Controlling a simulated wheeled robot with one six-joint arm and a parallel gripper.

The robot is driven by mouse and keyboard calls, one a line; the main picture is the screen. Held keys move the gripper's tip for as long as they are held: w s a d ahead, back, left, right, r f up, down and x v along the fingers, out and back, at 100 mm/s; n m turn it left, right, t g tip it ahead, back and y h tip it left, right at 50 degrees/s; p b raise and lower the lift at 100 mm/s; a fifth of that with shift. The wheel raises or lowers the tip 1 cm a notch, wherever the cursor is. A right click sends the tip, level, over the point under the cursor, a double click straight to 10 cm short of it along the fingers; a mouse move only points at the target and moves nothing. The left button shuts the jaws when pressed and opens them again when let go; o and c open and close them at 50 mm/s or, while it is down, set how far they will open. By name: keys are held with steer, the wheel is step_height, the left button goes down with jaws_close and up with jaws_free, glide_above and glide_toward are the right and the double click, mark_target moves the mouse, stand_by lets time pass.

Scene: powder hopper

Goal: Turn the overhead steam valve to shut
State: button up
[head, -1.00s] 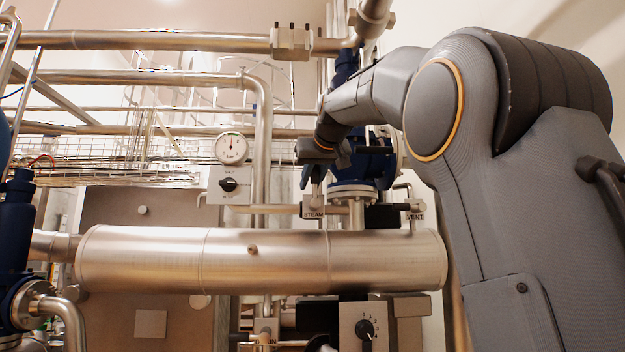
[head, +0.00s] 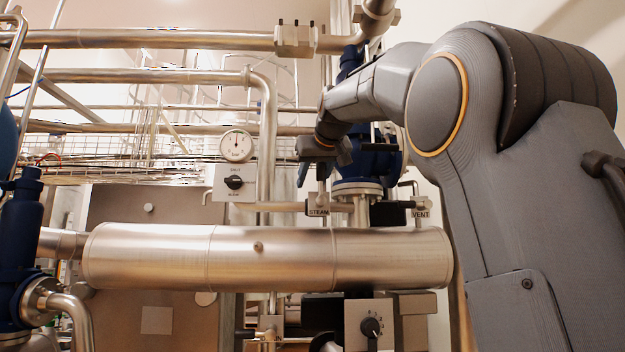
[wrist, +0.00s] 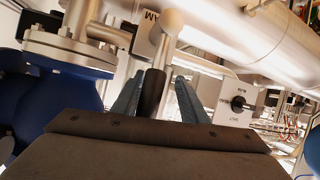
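The steam valve's lever (wrist: 155,80) has a dark grip and a pale metal ball at its end. It shows in the wrist view between the two blue-grey fingers of my gripper (wrist: 160,90). The fingers look open around the grip, with a gap on the right side; the left finger is close to it, and I cannot tell if it touches. In the head view, my gripper (head: 311,172) points down just above the STEAM label (head: 318,211). The label also shows upside down in the wrist view (wrist: 146,28). The lever is mostly hidden in the head view.
A blue valve body with a flange (head: 358,188) stands right behind my gripper. A wide steel pipe (head: 270,257) crosses below. A gauge (head: 237,146) and a switch box (head: 234,183) are to the left. A VENT label (head: 421,213) is to the right.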

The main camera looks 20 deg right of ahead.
mark_target(318, 166)
steer(key=shift+s+d, duration=0.1)
steer(key=b+v, duration=0.3)
steer(key=v, duration=0.4)
steer(key=shift+s+r, duration=0.2)
steer(key=shift+s, duration=0.1)
stand_by(0.7)
